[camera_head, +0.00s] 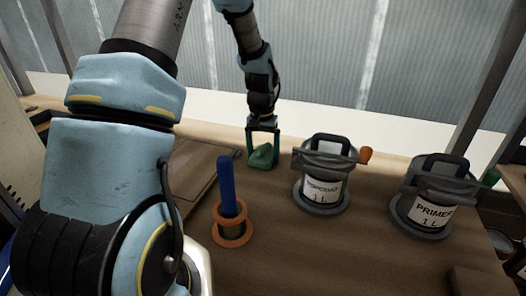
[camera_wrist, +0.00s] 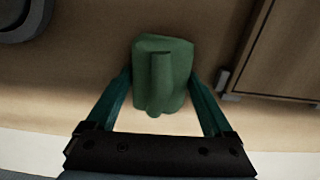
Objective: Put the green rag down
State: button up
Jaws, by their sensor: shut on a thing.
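The green rag (camera_head: 263,156) is a crumpled lump between the fingers of my gripper (camera_head: 262,150) in the head view. In the wrist view the rag (camera_wrist: 162,75) sits between the two teal fingertips (camera_wrist: 160,85), and my gripper is shut on it. The rag is low over the wooden worktop (camera_head: 275,235), near its back edge. I cannot tell whether its underside touches the wood.
A topcoat can (camera_head: 322,180) stands right of the rag, with a primer can (camera_head: 434,208) farther right. A blue-handled tool (camera_head: 227,188) stands in an orange ring (camera_head: 232,236) in front. A flat wooden panel (camera_head: 198,172) lies to the left.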

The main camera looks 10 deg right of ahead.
aim_at(262, 148)
jog(key=shift+f, duration=0.15)
jog(key=o, duration=1.3)
jog(key=shift+o, duration=0.2)
notch_tip(262, 148, up, 8)
jog(key=shift+a+f+b, duration=0.1)
jog(key=shift+b, duration=0.5)
jog(key=s+a+r+n, duration=0.1)
jog(key=s+a+n, duration=0.1)
jog(key=s+a, duration=0.4)
jog(key=s+a+r+n+t, duration=0.1)
jog(key=s+a, duration=0.6)
jog(key=a, duration=0.7)
jog(key=shift+a+r+n+t, duration=0.3)
jog(key=shift+r+n, duration=0.15)
jog(key=shift+n, duration=0.45)
